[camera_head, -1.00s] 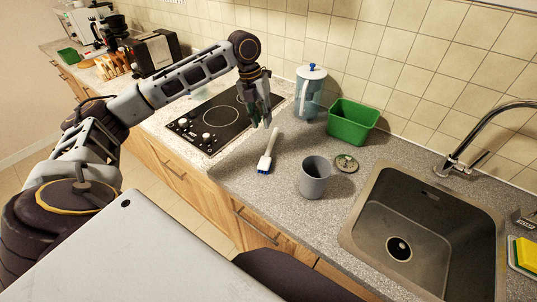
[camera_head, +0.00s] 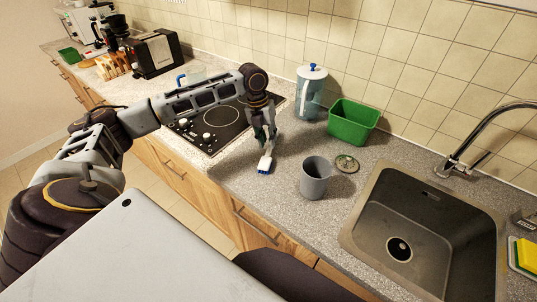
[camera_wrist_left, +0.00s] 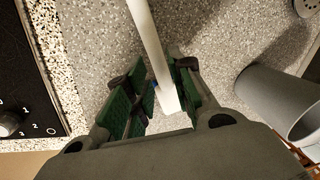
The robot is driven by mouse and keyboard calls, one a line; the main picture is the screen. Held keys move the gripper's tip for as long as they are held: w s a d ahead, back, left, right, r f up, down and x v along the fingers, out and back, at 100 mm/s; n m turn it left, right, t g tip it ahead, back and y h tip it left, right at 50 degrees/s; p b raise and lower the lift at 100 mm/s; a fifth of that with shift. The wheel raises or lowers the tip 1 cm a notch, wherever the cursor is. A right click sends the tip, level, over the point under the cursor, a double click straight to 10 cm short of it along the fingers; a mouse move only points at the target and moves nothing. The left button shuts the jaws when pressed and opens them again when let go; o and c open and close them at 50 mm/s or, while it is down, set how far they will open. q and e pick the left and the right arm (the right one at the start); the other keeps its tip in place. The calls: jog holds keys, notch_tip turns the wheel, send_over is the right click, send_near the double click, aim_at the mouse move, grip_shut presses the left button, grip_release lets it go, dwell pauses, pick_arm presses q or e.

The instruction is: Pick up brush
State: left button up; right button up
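The brush (camera_head: 265,164) lies on the grey counter, its white head with blue bristles toward the front edge. My left gripper (camera_head: 266,141) is low over it and hides most of the handle. In the left wrist view the white brush (camera_wrist_left: 150,45) runs down from the top edge into the space between the two green-padded fingers of the left gripper (camera_wrist_left: 158,75). The fingers are apart, with a gap beside the brush. I cannot tell whether either finger touches it. My right gripper is not in view.
A grey cup (camera_head: 315,178) stands close to the right of the brush, with a small round disc (camera_head: 347,164) beside it. A green bin (camera_head: 353,122) and a clear pitcher (camera_head: 310,95) stand behind. The hob (camera_head: 218,118) is left, the sink (camera_head: 420,225) right.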

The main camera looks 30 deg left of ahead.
aim_at(270, 149)
pick_arm(q)
jog(key=shift+f, duration=0.1)
jog(key=shift+w+d+f, duration=0.1)
jog(key=shift+d+f, duration=0.05)
jog(key=shift+f, duration=0.8)
jog(key=shift+w+d+f, duration=0.1)
jog(key=shift+d+f, duration=0.05)
jog(key=shift+f, duration=0.8)
jog(key=shift+d+f, duration=0.1)
jog(key=shift+f, duration=0.5)
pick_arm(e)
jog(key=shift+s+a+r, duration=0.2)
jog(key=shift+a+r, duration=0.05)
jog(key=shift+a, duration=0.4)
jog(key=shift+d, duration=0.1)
pick_arm(q)
jog(key=shift+c, duration=0.2)
grip_shut()
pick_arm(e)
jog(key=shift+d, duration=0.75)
